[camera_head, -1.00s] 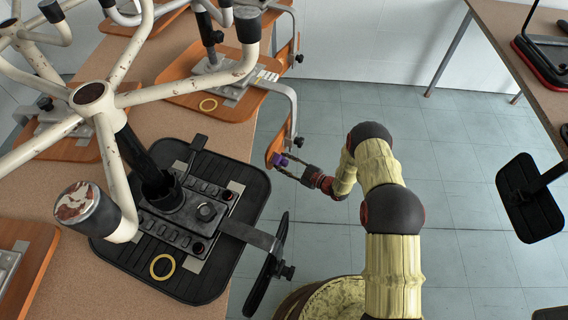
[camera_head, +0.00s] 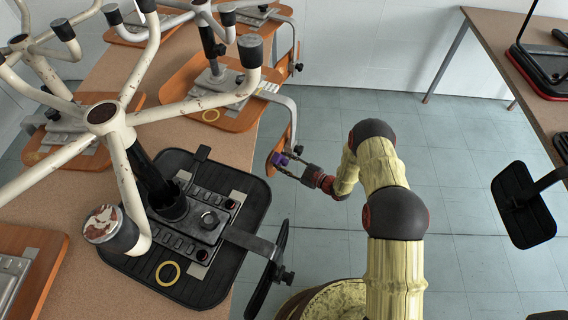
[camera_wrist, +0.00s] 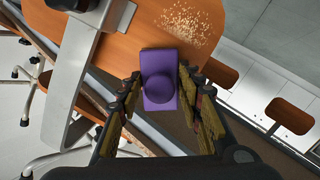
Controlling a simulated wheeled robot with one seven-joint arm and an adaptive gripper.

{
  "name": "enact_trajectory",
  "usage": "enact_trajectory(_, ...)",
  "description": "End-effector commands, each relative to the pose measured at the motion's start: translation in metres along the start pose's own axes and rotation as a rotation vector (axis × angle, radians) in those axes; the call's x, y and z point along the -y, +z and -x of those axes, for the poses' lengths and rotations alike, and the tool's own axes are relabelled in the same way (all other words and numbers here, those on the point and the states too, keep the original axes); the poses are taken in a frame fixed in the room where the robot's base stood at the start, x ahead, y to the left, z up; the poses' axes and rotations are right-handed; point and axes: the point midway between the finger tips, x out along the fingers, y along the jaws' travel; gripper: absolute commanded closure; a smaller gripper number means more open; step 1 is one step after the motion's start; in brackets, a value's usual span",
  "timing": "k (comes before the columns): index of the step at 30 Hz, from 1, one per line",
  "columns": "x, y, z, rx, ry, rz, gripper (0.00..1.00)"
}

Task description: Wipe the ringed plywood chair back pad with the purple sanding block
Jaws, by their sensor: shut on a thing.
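The plywood chair (camera_head: 185,97) lies upturned on the table, with a yellow ring (camera_head: 210,115) on its seat. Its orange back pad (camera_head: 284,146) hangs past the table edge on a metal bracket and fills the upper middle of the wrist view (camera_wrist: 120,50). A patch of pale specks (camera_wrist: 190,22) shows on the pad. My gripper (camera_head: 290,166) is shut on the purple sanding block (camera_head: 281,159), one finger on each side in the wrist view. The block (camera_wrist: 159,75) overlaps the pad below the specks; whether it touches is unclear.
A black upturned chair (camera_head: 250,205) with a yellow ring (camera_head: 168,273) stands nearer on the table (camera_head: 95,285). Its black back pad (camera_head: 270,270) juts over the edge. Another table (camera_head: 490,40) with dark chairs is at right. Open tiled floor (camera_head: 450,190) lies between.

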Motion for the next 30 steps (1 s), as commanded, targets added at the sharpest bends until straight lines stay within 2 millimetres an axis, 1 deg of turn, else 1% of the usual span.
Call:
enact_trajectory(1, -0.003, -0.004, 0.0, -0.004, 0.001, 0.003, 0.84)
enact_trajectory(8, 0.0, 0.0, 0.002, -0.002, 0.0, 0.0, 0.84)
enact_trajectory(21, 0.017, 0.028, -0.005, 0.0, 0.0, -0.001, 0.84)
enact_trajectory(26, 0.018, 0.03, -0.005, 0.0, 0.0, 0.0, 0.84)
enact_trajectory(30, 0.022, 0.037, -0.006, 0.0, -0.001, 0.0, 0.84)
